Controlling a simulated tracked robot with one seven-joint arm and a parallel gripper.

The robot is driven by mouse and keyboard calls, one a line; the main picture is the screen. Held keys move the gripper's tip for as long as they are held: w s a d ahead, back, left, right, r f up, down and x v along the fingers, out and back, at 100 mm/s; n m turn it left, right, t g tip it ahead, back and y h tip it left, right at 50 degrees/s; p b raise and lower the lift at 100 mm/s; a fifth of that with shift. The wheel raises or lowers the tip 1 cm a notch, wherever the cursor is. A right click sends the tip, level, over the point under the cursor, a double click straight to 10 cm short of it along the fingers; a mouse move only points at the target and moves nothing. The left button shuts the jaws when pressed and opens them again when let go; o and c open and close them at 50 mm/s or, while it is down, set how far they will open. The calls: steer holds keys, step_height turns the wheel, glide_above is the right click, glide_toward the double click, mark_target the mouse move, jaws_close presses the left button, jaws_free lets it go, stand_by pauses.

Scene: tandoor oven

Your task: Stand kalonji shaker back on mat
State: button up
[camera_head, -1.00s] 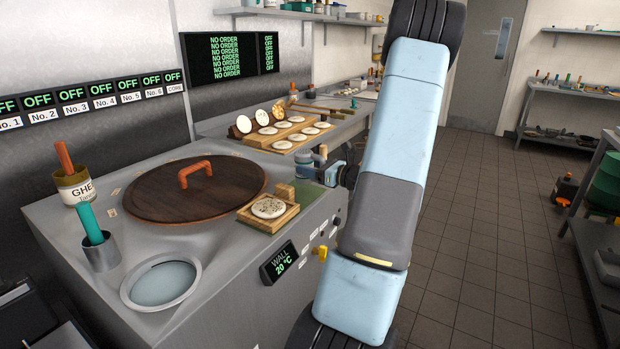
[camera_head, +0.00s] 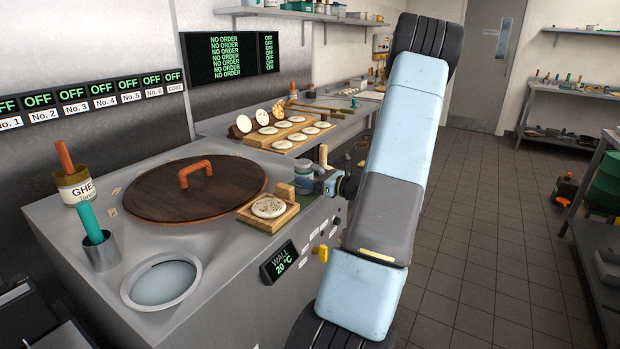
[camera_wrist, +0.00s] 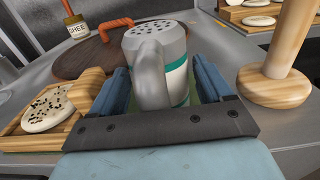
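The kalonji shaker (camera_wrist: 157,65) is a grey metal can with a perforated top, a side handle and a teal band. It is upright between the fingers of my gripper (camera_wrist: 162,78), which close in on both sides of its body. In the head view the shaker (camera_head: 303,178) is at the counter's right edge, just left of my gripper (camera_head: 318,181). The green mat (camera_head: 311,197) shows as a small strip beneath it and is mostly hidden. I cannot tell whether the shaker's base touches the mat.
A wooden board with a seeded bread (camera_head: 268,207) lies beside the mat. A wooden-handled tool (camera_wrist: 276,75) stands right of my gripper in the wrist view. The round tandoor lid (camera_head: 190,187) and a ghee pot (camera_head: 75,187) are farther left.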

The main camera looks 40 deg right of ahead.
steer(key=shift+o, duration=0.8)
steer(key=shift+s+r, duration=0.1)
steer(key=v, duration=1.2)
